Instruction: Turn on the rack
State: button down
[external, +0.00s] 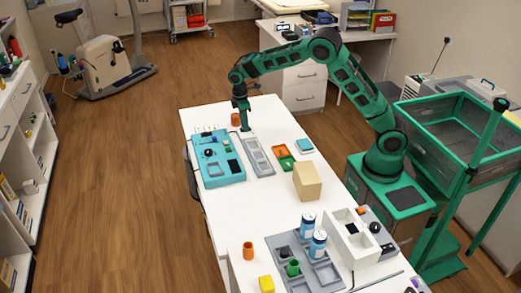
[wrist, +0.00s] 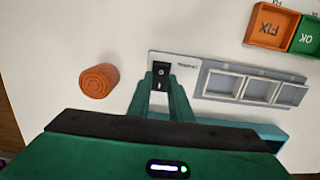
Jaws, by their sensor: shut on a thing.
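The grey rack (wrist: 198,93) has a row of three square compartments and a light label plate at its left end in the wrist view. It also shows on the white table in the external view (external: 258,158). A black rocker switch (wrist: 161,70) with a white mark sits at the plate's end. My gripper (wrist: 161,88) has its two green fingers at the switch, one on each side, and is shut on it. The fingers hide the lower sides of the switch. In the external view my gripper (external: 244,127) points down at the rack's far end.
An orange cylinder (wrist: 99,80) stands close left of my gripper. A blue panel (external: 216,172) lies beside the rack. Orange and green trays (external: 286,163) and a tan box (external: 307,182) stand to its right. Bare white table (wrist: 110,30) lies beyond the switch.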

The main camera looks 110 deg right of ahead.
jog(key=shift+w+g, duration=0.15)
jog(key=shift+g, duration=0.25)
jog(key=c, duration=1.6)
grip_release()
jog(key=shift+r, duration=0.15)
jog(key=r, duration=0.3)
jog(key=w+r, duration=0.1)
jog(key=r, duration=0.6)
jog(key=shift+w+r, duration=0.2)
jog(key=shift+w, duration=0.2)
